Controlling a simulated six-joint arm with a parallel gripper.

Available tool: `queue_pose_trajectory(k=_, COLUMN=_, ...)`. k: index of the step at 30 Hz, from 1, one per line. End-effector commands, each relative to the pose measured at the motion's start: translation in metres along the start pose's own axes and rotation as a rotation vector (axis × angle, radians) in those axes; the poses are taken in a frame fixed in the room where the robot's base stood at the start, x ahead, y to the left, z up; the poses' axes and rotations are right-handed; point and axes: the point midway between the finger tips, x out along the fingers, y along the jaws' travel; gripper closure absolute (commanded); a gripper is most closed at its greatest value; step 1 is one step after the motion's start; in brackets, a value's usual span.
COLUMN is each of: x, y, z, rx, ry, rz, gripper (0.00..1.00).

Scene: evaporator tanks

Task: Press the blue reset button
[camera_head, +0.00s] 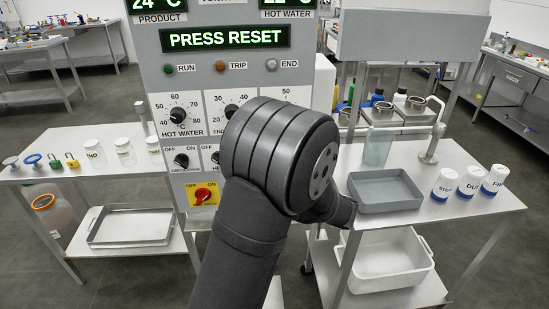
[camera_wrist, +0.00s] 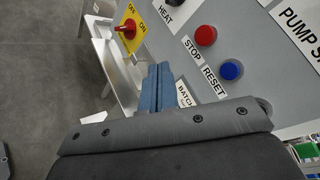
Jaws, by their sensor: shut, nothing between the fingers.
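The blue reset button (camera_wrist: 230,71) is on the grey panel in the wrist view, with a RESET label beside it. The red stop button (camera_wrist: 205,35) is just above it. My gripper (camera_wrist: 157,72) is shut and empty, its two fingers together, in front of the panel and left of the blue button in the wrist view. They appear apart from the button. In the head view my arm covers the blue button and the gripper. The panel display (camera_head: 227,38) reads PRESS RESET.
A red rotary switch on a yellow plate (camera_head: 203,195) is low on the panel, also in the wrist view (camera_wrist: 127,29). A left table (camera_head: 100,172) holds jars and padlocks. A right table (camera_head: 420,206) holds a grey tray (camera_head: 384,205) and labelled bottles.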

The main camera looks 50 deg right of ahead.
Motion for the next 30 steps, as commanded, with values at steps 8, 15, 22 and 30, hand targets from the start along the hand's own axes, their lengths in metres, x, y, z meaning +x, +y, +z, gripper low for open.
queue_pose_trajectory(k=8, x=-0.037, y=-0.021, z=0.007, rx=0.017, ry=-0.058, rz=-0.118, gripper=1.00)
queue_pose_trajectory(k=15, x=-0.038, y=-0.022, z=0.007, rx=0.017, ry=-0.061, rz=-0.120, gripper=1.00)
queue_pose_trajectory(k=22, x=-0.034, y=-0.025, z=0.004, rx=0.017, ry=-0.061, rz=-0.119, gripper=1.00)
queue_pose_trajectory(k=30, x=-0.011, y=-0.044, z=-0.012, rx=0.015, ry=-0.062, rz=-0.117, gripper=1.00)
